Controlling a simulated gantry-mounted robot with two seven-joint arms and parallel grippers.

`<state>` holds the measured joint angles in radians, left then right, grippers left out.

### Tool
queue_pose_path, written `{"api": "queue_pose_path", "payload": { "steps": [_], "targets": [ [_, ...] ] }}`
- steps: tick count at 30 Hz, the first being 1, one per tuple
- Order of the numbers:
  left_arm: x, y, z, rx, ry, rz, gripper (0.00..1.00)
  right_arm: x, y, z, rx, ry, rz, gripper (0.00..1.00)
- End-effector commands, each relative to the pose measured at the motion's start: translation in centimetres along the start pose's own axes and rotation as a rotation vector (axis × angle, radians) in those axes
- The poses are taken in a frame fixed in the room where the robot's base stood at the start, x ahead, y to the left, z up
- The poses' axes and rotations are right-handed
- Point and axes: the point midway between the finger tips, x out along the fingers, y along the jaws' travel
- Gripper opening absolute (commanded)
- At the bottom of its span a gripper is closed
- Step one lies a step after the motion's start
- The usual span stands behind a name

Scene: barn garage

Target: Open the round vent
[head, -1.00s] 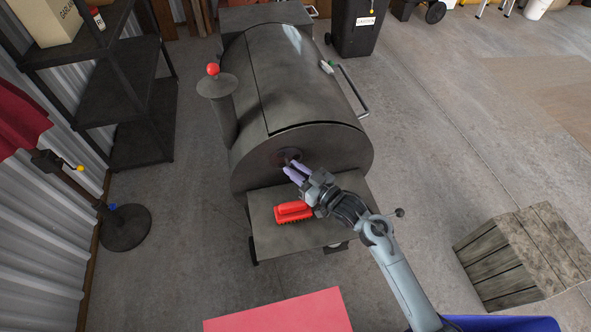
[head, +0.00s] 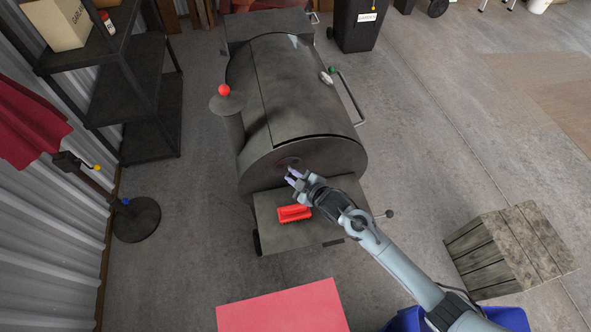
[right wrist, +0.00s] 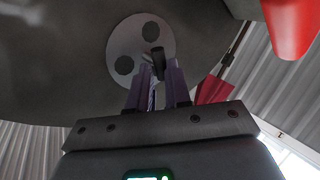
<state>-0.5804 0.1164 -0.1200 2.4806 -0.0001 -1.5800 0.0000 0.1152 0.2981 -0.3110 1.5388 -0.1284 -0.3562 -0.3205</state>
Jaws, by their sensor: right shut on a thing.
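The round vent (head: 288,162) is a small disc on the near end wall of a dark barrel smoker (head: 300,110). In the right wrist view the vent disc (right wrist: 132,44) is pale grey with two dark round holes showing. A dark handle (right wrist: 158,60) sticks out from it, between my fingers. My right gripper (head: 292,176) has its purple fingers just in front of the vent. In the right wrist view the right gripper (right wrist: 159,80) is shut on the handle, fingers on either side of it. The fingers hide part of the disc. My left gripper is not in view.
A red brush (head: 294,213) lies on the smoker's front shelf (head: 325,225), below my right gripper. A wooden crate (head: 510,250) stands at right, a black shelf rack (head: 150,100) at left. A red surface (head: 285,308) is at the bottom. Open floor lies to the right.

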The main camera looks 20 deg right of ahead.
Motion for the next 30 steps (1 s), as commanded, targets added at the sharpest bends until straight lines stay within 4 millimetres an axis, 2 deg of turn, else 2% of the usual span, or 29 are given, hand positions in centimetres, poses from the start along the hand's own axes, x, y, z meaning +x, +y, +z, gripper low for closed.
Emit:
{"api": "queue_pose_path", "payload": {
  "steps": [1, 3, 12, 30],
  "targets": [
    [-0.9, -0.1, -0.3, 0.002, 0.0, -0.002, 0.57, -0.1, 0.0, -0.4, -0.032, -0.021, -0.006, 0.0],
    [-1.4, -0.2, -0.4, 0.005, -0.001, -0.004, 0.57, -0.1, 0.0, -0.5, -0.077, -0.051, -0.005, 0.0],
    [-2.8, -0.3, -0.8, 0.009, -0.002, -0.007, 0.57, 0.1, -0.4, -0.3, -0.212, -0.142, -0.006, 0.0],
    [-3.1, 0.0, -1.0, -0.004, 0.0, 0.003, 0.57, 0.2, -0.7, 0.0, -0.26, -0.179, -0.008, 0.0]
  ]
}}
